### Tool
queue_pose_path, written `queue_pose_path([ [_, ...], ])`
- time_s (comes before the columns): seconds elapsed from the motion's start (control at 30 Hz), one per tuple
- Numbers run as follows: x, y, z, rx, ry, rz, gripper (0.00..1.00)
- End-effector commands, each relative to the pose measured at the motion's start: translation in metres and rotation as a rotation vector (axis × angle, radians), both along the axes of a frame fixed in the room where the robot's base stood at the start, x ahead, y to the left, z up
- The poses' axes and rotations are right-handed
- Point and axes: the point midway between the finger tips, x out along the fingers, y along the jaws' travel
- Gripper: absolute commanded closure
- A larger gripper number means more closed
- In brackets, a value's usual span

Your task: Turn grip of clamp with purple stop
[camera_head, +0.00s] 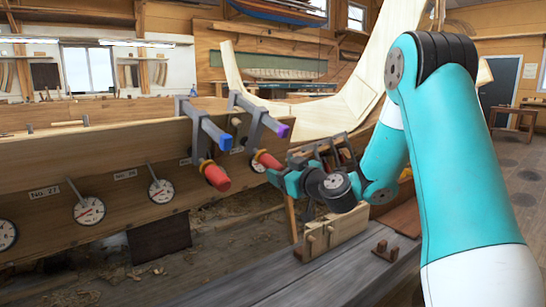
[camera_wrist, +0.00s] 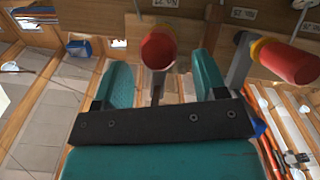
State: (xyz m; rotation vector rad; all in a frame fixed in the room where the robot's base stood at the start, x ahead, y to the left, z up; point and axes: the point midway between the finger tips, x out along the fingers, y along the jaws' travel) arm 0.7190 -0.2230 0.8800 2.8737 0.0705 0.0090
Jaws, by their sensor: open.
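The clamp with the purple stop (camera_head: 283,131) sits on the plank's top edge, right of a clamp with a blue stop (camera_head: 225,143). Its red grip (camera_head: 268,160) points toward my gripper (camera_head: 278,176). In the wrist view, a red grip (camera_wrist: 158,48) shows nearly end-on between the two teal fingertips of my gripper (camera_wrist: 161,70), with gaps at both sides. The fingers are open and hold nothing. How deep the grip sits between them is hard to tell. The blue-stop clamp's red grip (camera_head: 216,177) is close by on the left.
The long wooden plank (camera_head: 120,195) carries dial gauges (camera_head: 161,190) and number labels. A wooden block (camera_head: 335,232) stands on the grey bench (camera_head: 300,278) below my gripper. In the wrist view, the other red grip (camera_wrist: 290,62) lies close to the right finger.

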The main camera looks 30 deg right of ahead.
Motion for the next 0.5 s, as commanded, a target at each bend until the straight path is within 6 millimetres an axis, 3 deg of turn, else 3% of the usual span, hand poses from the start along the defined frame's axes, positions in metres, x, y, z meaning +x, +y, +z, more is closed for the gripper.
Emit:
queue_pose_path([
  [0.2, 0.034, 0.002, 0.002, 0.0, 0.0, 0.001, 0.35],
  [0.5, 0.046, 0.002, 0.0, 0.0, 0.0, -0.001, 0.35],
])
